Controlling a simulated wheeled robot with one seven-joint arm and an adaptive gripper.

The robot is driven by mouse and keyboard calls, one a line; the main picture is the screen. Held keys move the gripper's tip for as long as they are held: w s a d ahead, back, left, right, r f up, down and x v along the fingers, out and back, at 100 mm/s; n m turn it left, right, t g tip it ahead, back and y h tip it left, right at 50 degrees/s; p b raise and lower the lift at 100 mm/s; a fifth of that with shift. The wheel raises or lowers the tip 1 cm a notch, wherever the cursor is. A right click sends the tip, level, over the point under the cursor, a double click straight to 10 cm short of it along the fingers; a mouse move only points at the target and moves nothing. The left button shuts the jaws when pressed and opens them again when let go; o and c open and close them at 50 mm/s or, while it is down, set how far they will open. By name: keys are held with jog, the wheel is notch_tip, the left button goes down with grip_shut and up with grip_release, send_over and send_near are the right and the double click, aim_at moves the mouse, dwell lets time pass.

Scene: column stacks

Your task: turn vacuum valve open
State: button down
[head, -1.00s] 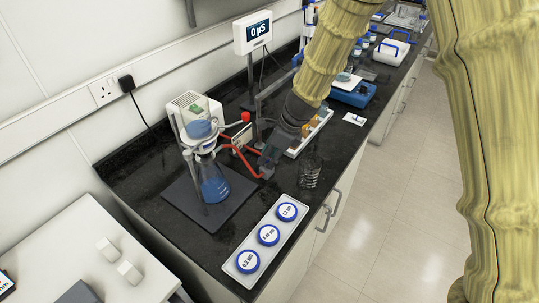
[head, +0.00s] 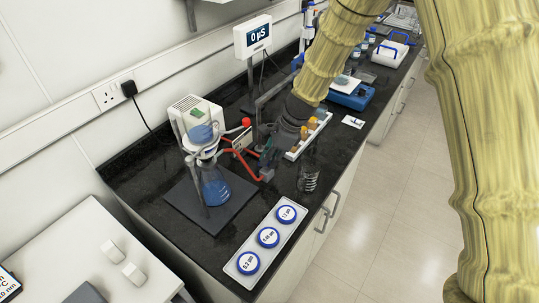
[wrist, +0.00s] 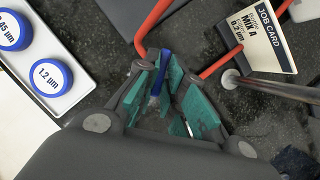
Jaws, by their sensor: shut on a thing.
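The vacuum valve (head: 267,174) is a small grey block on the red hose line, on the black bench right of the filter flask (head: 214,187). Its blue handle (wrist: 164,68) shows in the wrist view between the teal finger pads. My gripper (wrist: 168,92) is shut on this handle; in the head view my gripper (head: 266,153) reaches down to the valve from the upper right. The fingers hide much of the valve body, so the handle's exact angle is hard to tell. Red hose (wrist: 148,28) runs away from the valve.
A job card (wrist: 261,36) stands close to the fingers. A glass beaker (head: 309,178) is just right of the valve. A white tray with blue-rimmed filter discs (head: 242,272) lies at the bench front. An orange-bottle rack (head: 293,155) sits behind my gripper. The right aisle floor is clear.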

jog(key=n, duration=0.2)
jog(key=n+g+p, duration=0.1)
jog(key=n+g, duration=0.1)
jog(key=n, duration=0.1)
jog(key=shift+w+n+h+p, duration=0.25)
jog(key=shift+n+h+p, duration=0.05)
jog(key=shift+p, duration=0.05)
jog(key=n, duration=0.2)
jog(key=n+g+h, duration=0.1)
jog(key=n, duration=0.1)
jog(key=shift+w+a+n, duration=0.15)
jog(key=shift+a+n, duration=0.05)
jog(key=shift+n, duration=0.1)
jog(key=c, duration=1.5)
grip_release()
jog(key=shift+g, duration=0.3)
jog(key=v, duration=1.2)
jog(key=shift+a, duration=0.15)
